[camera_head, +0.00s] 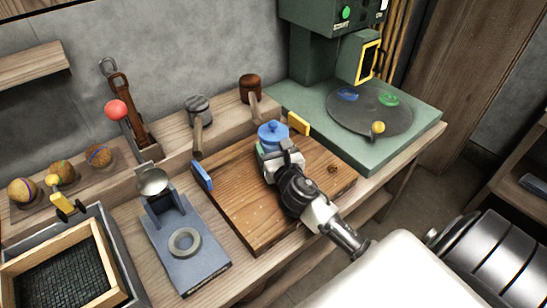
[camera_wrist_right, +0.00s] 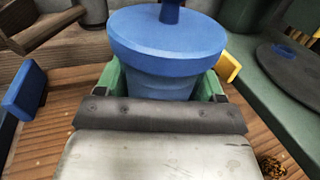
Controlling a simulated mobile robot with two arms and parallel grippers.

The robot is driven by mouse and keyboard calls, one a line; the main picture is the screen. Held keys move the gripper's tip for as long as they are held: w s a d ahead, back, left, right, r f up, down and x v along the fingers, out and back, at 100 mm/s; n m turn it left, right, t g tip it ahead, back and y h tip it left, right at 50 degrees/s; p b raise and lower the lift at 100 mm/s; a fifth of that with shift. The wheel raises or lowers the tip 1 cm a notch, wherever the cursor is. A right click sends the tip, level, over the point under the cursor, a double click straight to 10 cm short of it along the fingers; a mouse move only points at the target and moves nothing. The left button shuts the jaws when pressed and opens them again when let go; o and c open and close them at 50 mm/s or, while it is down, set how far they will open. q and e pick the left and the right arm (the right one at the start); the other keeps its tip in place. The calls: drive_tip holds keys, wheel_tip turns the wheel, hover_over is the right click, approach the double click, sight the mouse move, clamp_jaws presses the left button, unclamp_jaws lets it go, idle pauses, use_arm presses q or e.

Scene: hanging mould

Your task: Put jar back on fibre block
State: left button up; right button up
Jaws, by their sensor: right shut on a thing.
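The blue lidded jar (camera_head: 272,134) is upright near the back of the wooden board. In the right wrist view the jar (camera_wrist_right: 165,50) fills the upper middle, with its wide lid and knob on top. My right gripper (camera_head: 276,152) is shut on the jar, its green fingers on either side of the body. The jar's underside is hidden, so I cannot tell whether it touches the board. No thing is clearly recognisable as the fibre block; the thick wooden board (camera_head: 232,205) lies under the jar. My left gripper is not in view.
A blue pad (camera_head: 202,176) and a yellow pad (camera_head: 298,123) stand at the board's edges. Two mallets stand behind. A green machine with a round dark plate (camera_head: 370,108) is at right. A grey stand with a ring (camera_head: 185,242) and a framed tray (camera_head: 108,262) are left.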

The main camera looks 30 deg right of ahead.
drive_tip(key=shift+f+b, duration=0.45)
drive_tip(key=shift+f, duration=1)
drive_tip(key=shift+f, duration=0.1)
drive_tip(key=o, duration=1.1)
drive_tip(key=shift+o, duration=0.2)
drive_tip(key=shift+s, duration=0.2)
drive_tip(key=v, duration=1.1)
drive_tip(key=shift+s+a+b, duration=0.2)
drive_tip(key=shift+s+b, duration=0.15)
drive_tip(key=shift+b, duration=0.05)
